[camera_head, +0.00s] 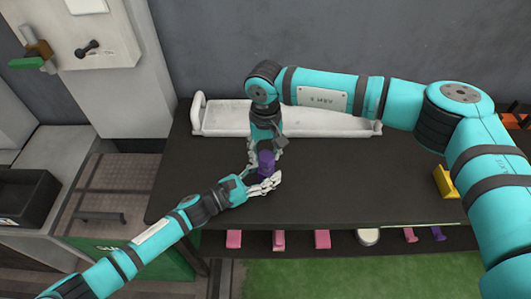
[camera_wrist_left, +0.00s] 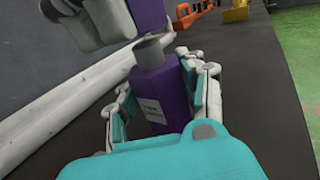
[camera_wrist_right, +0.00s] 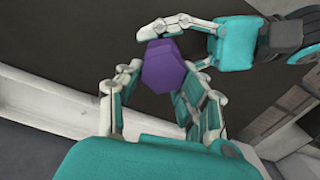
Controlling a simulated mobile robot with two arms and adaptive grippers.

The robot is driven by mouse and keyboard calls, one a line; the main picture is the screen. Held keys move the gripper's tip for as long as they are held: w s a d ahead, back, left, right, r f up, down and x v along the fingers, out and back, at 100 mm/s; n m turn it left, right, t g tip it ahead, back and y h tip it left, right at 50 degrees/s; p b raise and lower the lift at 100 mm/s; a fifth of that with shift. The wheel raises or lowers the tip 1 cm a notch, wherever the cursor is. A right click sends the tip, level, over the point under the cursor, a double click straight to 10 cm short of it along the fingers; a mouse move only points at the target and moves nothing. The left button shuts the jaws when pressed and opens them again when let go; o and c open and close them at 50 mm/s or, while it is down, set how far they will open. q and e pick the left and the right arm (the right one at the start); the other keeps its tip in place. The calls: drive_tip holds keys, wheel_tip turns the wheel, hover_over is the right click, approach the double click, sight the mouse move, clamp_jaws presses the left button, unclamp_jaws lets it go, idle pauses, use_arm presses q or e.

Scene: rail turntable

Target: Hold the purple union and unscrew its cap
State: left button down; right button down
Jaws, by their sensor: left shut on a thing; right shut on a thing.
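The purple union (camera_head: 266,168) is upright above the dark table. Its squarish body (camera_wrist_left: 160,92) with a label sits between the fingers of my left gripper (camera_head: 263,184), which is shut on it. A grey neck (camera_wrist_left: 151,50) shows on top of the body. The purple cap (camera_wrist_left: 149,16) is just above the neck; I cannot tell whether they still touch. My right gripper (camera_head: 266,148) comes from above and is shut on the cap. The right wrist view shows the cap's six-sided end (camera_wrist_right: 170,68) between its fingers. Most of the union is hidden in the head view.
A long white tray (camera_head: 225,118) lies along the back of the table (camera_head: 350,190). A yellow block (camera_head: 445,182) stands at the right. Several pink pieces (camera_head: 278,240) and a purple piece (camera_head: 438,233) are on a lower shelf. The table's middle right is clear.

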drive_tip(key=shift+r, duration=0.35)
drive_tip(key=shift+r, duration=2.45)
use_arm(q)
drive_tip(key=c, duration=0.7)
unclamp_jaws()
drive_tip(key=v, duration=1.2)
drive_tip(key=shift+a+f, duration=0.1)
use_arm(e)
drive_tip(key=shift+f, duration=0.1)
